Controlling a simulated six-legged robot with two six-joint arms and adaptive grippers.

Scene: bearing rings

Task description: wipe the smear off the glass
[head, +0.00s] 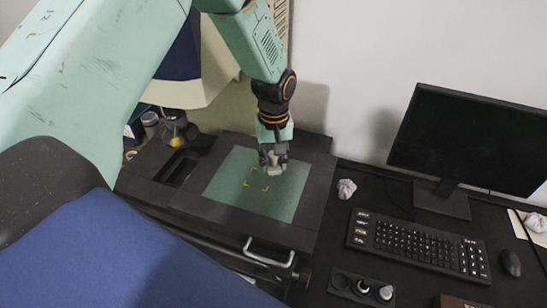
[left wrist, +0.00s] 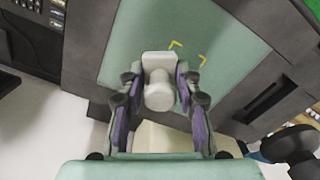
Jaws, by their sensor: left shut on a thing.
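The glass (head: 225,190) is a flat green pane set in a dark frame, and it also shows in the left wrist view (left wrist: 225,35). Yellow corner marks sit on it near its middle. I cannot make out a smear for sure. My left gripper (head: 273,162) is over the upper right part of the glass, pointing down. It is shut on a pale grey-white wiper with a rounded handle (left wrist: 159,95), held between its two purple-padded fingers. I cannot tell whether the wiper touches the glass. My right gripper is not in view.
Right of the glass are a crumpled paper ball (head: 346,188), a keyboard (head: 415,245), a monitor (head: 470,140) and a mouse (head: 510,262). A metal handle (head: 268,254) is on the frame's front. A small tray with round pieces (head: 361,289) lies at the front. Jars (head: 150,122) stand at the left.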

